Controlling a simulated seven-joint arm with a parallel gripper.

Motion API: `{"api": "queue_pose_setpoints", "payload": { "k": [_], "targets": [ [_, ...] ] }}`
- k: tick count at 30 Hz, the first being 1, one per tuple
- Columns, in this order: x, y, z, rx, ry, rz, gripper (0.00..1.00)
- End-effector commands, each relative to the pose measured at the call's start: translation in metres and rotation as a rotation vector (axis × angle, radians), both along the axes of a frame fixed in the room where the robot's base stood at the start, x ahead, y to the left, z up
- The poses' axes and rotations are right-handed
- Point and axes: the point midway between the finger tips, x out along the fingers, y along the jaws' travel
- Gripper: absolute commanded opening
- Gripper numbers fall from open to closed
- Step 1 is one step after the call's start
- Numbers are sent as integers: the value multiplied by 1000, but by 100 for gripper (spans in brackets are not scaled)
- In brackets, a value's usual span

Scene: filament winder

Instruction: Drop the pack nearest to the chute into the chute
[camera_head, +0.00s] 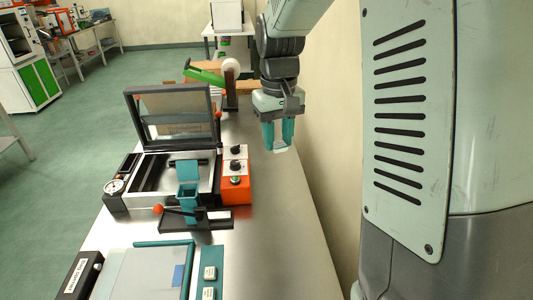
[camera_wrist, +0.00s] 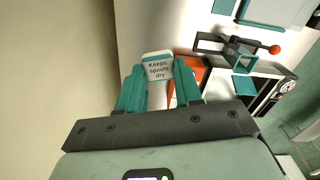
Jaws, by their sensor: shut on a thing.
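My gripper (camera_head: 278,138) hangs over the bench to the right of the machine, pointing down. It is shut on a white pack (camera_wrist: 158,69) whose label reads "Keeps spools dry"; the pack's lower end also shows below the fingertips in the head view (camera_head: 281,150). A teal chute-like holder (camera_head: 188,188) stands at the front of the machine, left of and nearer than my gripper. The pack is apart from it. Two more white packs, a far one (camera_head: 209,272) and a near one (camera_head: 208,292), lie on a teal strip (camera_head: 211,252) at the front.
The winder has a raised framed lid (camera_head: 172,90) and an orange control box with knobs (camera_head: 235,187). A black bracket with a red ball (camera_head: 158,209) sits before it. A green-armed spool holder (camera_head: 205,74) is behind. The bench's right side (camera_head: 275,215) is clear, beside the wall.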

Motion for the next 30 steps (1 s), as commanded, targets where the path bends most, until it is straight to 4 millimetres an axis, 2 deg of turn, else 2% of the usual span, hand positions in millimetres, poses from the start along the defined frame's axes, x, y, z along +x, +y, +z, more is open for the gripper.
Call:
{"api": "queue_pose_setpoints", "payload": {
  "k": [5, 11, 14, 18, 24, 27, 30],
  "targets": [
    [19, 25, -5, 3, 6, 137, 7],
    [40, 64, -22, 1, 10, 356, 7],
    [50, 91, -34, 2, 11, 498, 7],
    [63, 141, -60, 3, 13, 749, 7],
    [69, 211, -98, 7, 13, 1088, 7],
    [68, 232, -110, 9, 12, 1195, 7],
    [67, 245, -117, 9, 11, 1258, 7]
  ]
}}
